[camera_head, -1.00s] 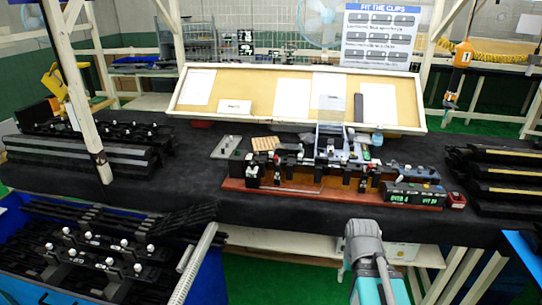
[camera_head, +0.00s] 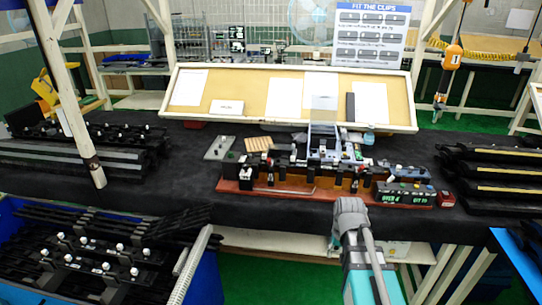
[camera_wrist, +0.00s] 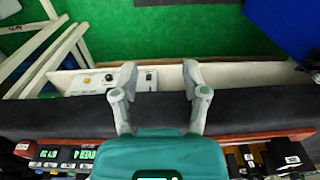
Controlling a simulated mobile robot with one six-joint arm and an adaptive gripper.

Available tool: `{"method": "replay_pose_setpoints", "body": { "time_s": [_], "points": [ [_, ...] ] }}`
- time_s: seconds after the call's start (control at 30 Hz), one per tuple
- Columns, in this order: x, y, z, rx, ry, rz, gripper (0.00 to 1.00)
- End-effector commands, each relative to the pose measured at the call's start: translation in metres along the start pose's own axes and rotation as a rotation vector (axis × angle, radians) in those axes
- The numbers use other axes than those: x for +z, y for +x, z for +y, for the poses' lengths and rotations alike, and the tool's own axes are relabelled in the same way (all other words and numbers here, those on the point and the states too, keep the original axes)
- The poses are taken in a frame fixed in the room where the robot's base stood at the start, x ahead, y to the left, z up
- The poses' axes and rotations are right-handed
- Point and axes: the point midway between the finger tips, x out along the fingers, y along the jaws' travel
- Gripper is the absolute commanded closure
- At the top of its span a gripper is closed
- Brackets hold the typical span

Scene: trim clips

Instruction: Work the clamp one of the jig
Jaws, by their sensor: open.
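The jig stands on a red-brown base (camera_head: 340,196) near the front edge of the black-covered table in the head view. Several black clamps line its front, among them a left-end clamp (camera_head: 247,178); I cannot read which is number one. A silver bar lies low along the front. In the wrist view the jig base (camera_wrist: 255,138) shows only at the bottom edge, partly hidden by my gripper's body. My gripper (camera_wrist: 158,74) is open and empty there, its two grey fingers spread over the table's front edge, apart from the clamps.
A display box (camera_head: 404,193) with green digits stands at the jig's right end. Black trim strips lie on racks to the left (camera_head: 75,158) and right (camera_head: 492,172). A blue bin (camera_head: 205,278) of trim parts is at front left. A pinboard (camera_head: 245,90) stands behind.

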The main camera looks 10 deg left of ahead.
Motion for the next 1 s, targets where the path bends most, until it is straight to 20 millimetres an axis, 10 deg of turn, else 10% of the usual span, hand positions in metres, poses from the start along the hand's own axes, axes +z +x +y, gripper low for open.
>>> {"method": "replay_pose_setpoints", "body": {
  "time_s": [1.0],
  "points": [
    [-0.294,-0.203,-0.203,-0.089,0.124,0.009,0.42]
  ]
}}
